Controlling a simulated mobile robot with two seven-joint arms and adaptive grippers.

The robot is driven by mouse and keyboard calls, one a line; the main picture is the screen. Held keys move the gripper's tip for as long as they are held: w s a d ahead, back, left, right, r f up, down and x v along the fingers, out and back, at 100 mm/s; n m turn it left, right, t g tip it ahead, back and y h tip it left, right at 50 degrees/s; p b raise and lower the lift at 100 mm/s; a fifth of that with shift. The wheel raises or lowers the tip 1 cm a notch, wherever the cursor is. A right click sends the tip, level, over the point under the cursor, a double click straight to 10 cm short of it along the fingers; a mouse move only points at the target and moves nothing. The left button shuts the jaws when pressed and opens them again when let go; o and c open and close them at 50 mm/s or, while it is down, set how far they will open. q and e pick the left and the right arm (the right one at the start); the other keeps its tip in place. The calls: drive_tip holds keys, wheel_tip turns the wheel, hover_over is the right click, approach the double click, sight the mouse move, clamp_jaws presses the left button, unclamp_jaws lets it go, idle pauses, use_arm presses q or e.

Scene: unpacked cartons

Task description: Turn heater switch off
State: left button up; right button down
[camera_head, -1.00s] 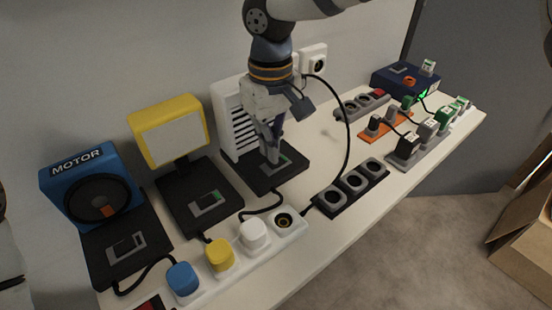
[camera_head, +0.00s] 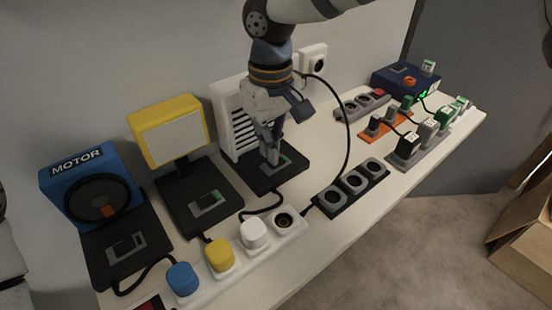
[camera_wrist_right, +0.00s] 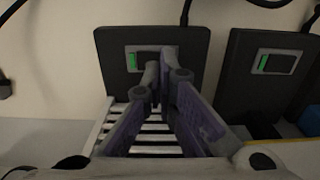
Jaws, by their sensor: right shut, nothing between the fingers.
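The heater (camera_head: 228,112) is a white slatted panel on a black base (camera_head: 296,170), behind my right gripper in the head view. Its grey-framed switch (camera_wrist_right: 150,58) shows in the wrist view, with green visible at its left end; the gripper covers part of its right side. My right gripper (camera_head: 271,160) points down at the switch, shut and empty. In the wrist view its fingertips (camera_wrist_right: 160,75) are together close to the switch; I cannot tell whether they touch it. My left gripper is not seen.
A yellow lamp (camera_head: 170,130) and a blue motor box (camera_head: 92,188) stand to the left on black bases with similar switches. A white power strip (camera_head: 270,238) with plugs runs along the front. A black cable (camera_head: 349,130) arcs right of the gripper.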

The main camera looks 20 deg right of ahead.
drive_tip(key=shift+f, duration=0.95)
idle(0.3)
wheel_tip(320, 180, up, 5)
drive_tip(key=shift+r+p, duration=0.1)
drive_tip(key=shift+p, duration=0.6)
drive_tip(key=shift+r, duration=1)
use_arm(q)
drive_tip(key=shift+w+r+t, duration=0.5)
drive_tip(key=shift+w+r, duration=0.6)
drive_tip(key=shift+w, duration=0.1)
use_arm(e)
drive_tip(key=shift+f, duration=0.1)
